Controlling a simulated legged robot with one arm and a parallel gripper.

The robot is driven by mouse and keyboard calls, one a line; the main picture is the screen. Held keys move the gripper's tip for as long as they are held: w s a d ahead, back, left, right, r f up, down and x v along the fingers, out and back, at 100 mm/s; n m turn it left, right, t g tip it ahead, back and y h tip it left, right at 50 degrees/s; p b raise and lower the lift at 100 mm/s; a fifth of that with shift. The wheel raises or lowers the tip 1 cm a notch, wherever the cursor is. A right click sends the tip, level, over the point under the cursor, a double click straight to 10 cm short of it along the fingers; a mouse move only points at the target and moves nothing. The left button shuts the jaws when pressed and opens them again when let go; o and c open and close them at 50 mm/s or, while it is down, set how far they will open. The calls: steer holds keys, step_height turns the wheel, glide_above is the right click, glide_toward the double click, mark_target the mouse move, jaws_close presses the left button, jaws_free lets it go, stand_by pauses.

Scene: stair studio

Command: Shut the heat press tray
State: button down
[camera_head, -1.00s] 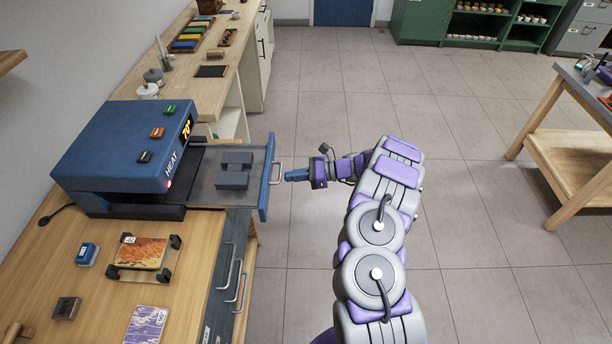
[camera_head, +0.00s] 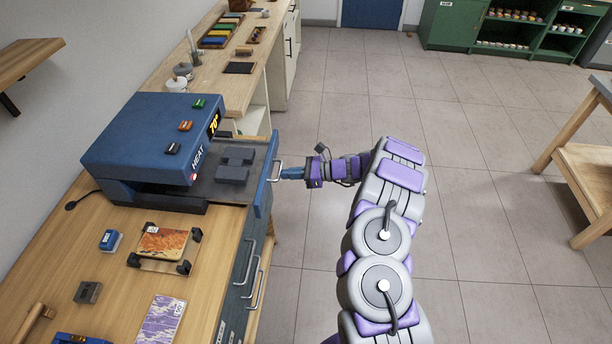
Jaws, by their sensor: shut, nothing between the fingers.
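The blue heat press (camera_head: 150,135) stands on the wooden bench, with a lit display on its front. Its grey tray (camera_head: 222,192) is pulled out to the right, with dark grey blocks (camera_head: 234,165) on it. The tray has a blue front panel (camera_head: 266,175) with a metal handle (camera_head: 276,171). My gripper (camera_head: 284,173) is shut and empty, its tip at the handle on the outer side of the panel. I cannot tell whether it touches the handle or the panel.
Below the tray, bench drawers with bar handles (camera_head: 256,290) face the aisle. A framed orange print (camera_head: 163,242), a blue stamp (camera_head: 110,240) and a purple card (camera_head: 161,320) lie on the bench. The tiled floor (camera_head: 480,220) to the right is clear up to a wooden table (camera_head: 590,170).

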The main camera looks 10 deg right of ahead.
mark_target(242, 170)
steer(key=r+x, duration=0.1)
steer(key=x, duration=0.4)
steer(key=r+b+x, duration=0.1)
steer(key=x, duration=0.4)
steer(key=r+b+x, duration=0.1)
steer(key=x, duration=0.4)
steer(key=shift+w+a, duration=0.25)
steer(key=shift+a, duration=0.4)
steer(key=shift+a+r, duration=0.1)
steer(key=shift+a, duration=0.1)
steer(key=shift+d, duration=0.2)
steer(key=shift+a+r, duration=0.1)
steer(key=shift+d, duration=0.3)
steer(key=p+v, duration=0.1)
steer(key=v, duration=0.5)
steer(key=p+v, duration=0.2)
steer(key=v, duration=0.5)
steer(key=shift+d, duration=0.35)
steer(key=shift+s+a, duration=0.15)
